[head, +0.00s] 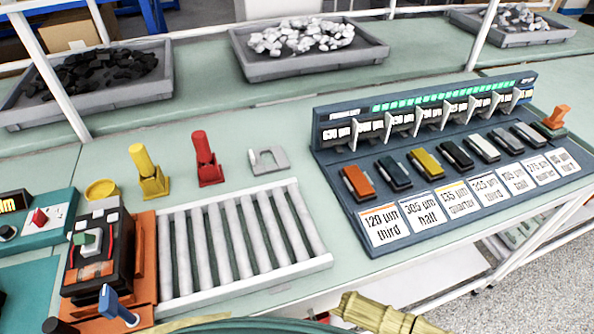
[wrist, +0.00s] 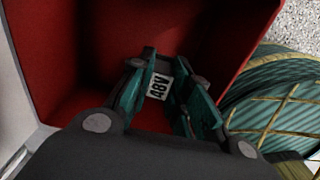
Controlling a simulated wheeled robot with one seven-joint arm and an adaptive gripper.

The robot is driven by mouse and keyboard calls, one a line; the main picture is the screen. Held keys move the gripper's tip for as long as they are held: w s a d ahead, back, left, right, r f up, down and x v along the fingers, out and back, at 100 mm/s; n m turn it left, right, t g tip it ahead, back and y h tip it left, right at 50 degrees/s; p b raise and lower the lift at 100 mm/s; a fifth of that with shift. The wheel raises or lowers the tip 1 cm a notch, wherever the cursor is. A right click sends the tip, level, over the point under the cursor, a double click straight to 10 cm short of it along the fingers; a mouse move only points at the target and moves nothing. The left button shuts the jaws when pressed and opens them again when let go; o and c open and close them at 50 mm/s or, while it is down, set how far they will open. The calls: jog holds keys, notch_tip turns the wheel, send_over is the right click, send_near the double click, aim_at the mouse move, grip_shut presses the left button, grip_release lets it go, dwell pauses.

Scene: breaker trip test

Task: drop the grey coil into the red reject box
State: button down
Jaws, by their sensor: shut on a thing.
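In the wrist view, my gripper (wrist: 164,66) has its teal fingers pointing down into the red reject box (wrist: 60,60). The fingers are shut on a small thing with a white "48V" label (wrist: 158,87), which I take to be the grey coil. Most of its body is hidden between the fingers. Red walls show on both sides of the gripper; how far the coil is above the box floor cannot be told. Neither my gripper, the coil nor the red box shows in the head view.
In the head view, a white roller rack (head: 245,240) lies mid-bench. A panel of coloured breakers (head: 430,160) stands to its right, and a black device in an orange cradle (head: 95,245) to its left. Yellow (head: 147,172) and red (head: 207,160) upright pieces stand behind. Trays of lumps line the back.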

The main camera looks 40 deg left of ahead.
jog(key=shift+w+a+f, duration=0.15)
jog(key=shift+f, duration=0.6)
jog(key=c, duration=1.3)
grip_release()
jog(key=shift+r, duration=0.1)
jog(key=shift+r, duration=4.25)
